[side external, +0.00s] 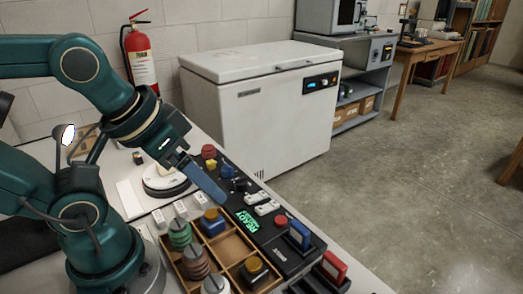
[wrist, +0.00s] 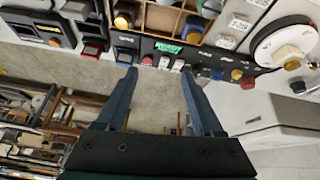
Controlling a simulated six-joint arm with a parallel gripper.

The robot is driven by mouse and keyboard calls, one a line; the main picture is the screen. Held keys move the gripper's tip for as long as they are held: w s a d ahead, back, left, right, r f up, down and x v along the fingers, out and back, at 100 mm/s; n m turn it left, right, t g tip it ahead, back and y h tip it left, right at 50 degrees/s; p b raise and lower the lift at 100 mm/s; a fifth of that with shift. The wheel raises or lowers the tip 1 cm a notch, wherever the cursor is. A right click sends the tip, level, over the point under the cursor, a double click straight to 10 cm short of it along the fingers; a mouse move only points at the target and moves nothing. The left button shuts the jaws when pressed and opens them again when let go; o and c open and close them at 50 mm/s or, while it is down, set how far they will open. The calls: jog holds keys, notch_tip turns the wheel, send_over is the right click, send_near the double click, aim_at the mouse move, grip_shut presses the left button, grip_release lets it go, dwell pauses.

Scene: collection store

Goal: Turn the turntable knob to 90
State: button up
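The turntable is a round white disc (side external: 166,180) on a dark base at the left of the work table, partly behind my arm. In the wrist view the turntable (wrist: 283,38) is at the upper right, with a tan knob (wrist: 288,57) near its lower edge. A black control panel (side external: 268,228) with a lit green READY display (side external: 247,221) carries small red, yellow and blue controls. I cannot tell which control is the turntable knob. My gripper (wrist: 160,72) is open and empty; in the side view its blue fingers (side external: 222,198) are over the panel, right of the turntable.
A wooden compartment tray (side external: 228,246) holding coloured round pieces lies in front of the panel. White labelled blocks (side external: 181,209) stand between tray and turntable. Blue and red switch-like blocks (side external: 299,234) are at the panel's right end. A white chest freezer (side external: 260,110) stands behind the table.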

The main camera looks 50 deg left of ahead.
jog(key=w+a+r+n, duration=0.2)
jog(key=w+r+n, duration=0.1)
jog(key=w+n, duration=0.25)
jog(key=n+g, duration=0.6)
jog(key=n, duration=0.3)
send_over(241, 177)
jog(key=f, duration=1.1)
jog(key=shift+w+d+f, duration=0.1)
jog(key=shift+w, duration=0.1)
jog(key=shift+s+f, duration=0.2)
jog(key=shift+f, duration=2.3)
grip_shut()
